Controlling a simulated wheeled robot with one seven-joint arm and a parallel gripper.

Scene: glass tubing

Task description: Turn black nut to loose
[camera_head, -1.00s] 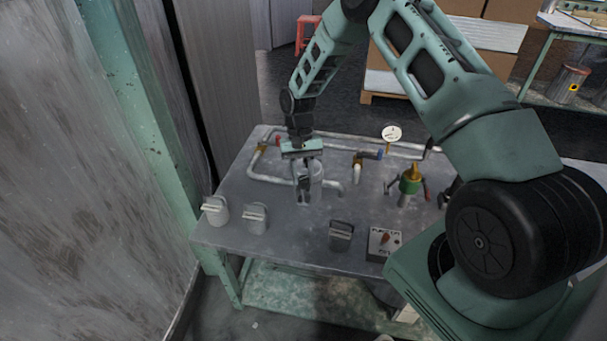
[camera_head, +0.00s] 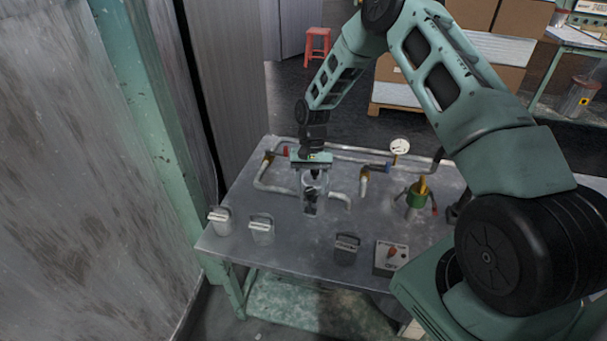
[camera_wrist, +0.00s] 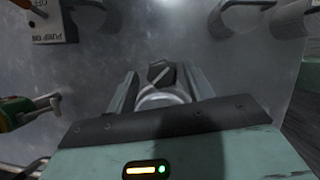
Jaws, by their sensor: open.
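My gripper (camera_head: 313,186) points down over the left middle of the grey metal table (camera_head: 290,228). A dark, faceted piece (camera_wrist: 160,72), which looks like the black nut, sits on top of a pale round fitting (camera_wrist: 160,97) in the wrist view. My gripper's two fingers (camera_wrist: 160,78) stand apart, one on each side of the nut and fitting. I cannot tell whether either finger touches them. In the head view the gripper hides most of the nut.
Pale tubing (camera_head: 275,188) runs around behind the gripper. A switch box (camera_head: 390,258) and a dark handled block (camera_head: 345,249) stand at the front. A green and brass valve (camera_head: 416,198) is at the right.

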